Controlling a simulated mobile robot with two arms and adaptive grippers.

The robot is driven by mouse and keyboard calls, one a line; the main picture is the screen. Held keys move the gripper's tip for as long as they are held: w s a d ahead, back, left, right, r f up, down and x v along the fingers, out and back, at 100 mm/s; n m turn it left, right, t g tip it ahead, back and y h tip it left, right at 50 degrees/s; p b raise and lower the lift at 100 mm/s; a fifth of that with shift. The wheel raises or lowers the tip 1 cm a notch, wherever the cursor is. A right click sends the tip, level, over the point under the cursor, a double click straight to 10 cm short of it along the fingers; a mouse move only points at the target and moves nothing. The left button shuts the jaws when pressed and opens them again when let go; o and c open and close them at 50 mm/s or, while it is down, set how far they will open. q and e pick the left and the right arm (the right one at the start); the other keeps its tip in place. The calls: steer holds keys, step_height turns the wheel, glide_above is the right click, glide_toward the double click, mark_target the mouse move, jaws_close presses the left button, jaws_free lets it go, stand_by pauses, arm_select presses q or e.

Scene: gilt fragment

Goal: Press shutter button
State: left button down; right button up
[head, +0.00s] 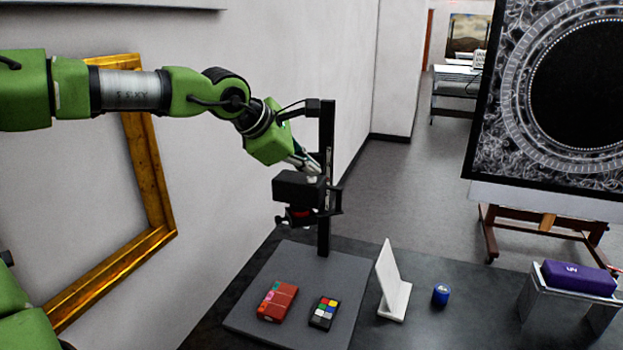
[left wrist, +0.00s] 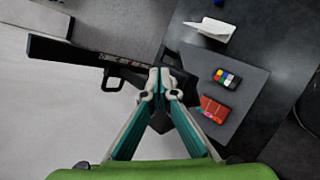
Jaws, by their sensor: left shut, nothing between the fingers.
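A black camera (head: 297,187) is mounted on a black upright column (head: 327,150) of a copy stand, with its lens side down over a grey baseboard (head: 250,318). My left gripper (head: 312,170) is shut and empty, with its fingertips at the top of the camera. In the left wrist view the closed fingertips (left wrist: 160,82) are over the dark camera body, which they partly hide. I cannot make out the shutter button, nor tell whether the fingertips touch it. My right gripper is not in view.
On the baseboard lie a red fragment (head: 277,302) and a colour chart (head: 324,313). To the right stand a white angled card (head: 391,285), a blue jar (head: 440,295) and a purple case (head: 578,278) on a clear stand. A gilt frame (head: 150,180) leans at the left wall.

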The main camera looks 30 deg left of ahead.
mark_target(309, 179)
arm_select(q)
steer(key=shift+f, duration=0.25)
steer(key=shift+r, duration=0.15)
stand_by(0.4)
steer(key=shift+r, duration=0.7)
steer(key=shift+r, duration=0.1)
steer(key=shift+r+p, duration=1.8)
steer(key=shift+r, duration=0.65)
steer(key=shift+f, duration=0.1)
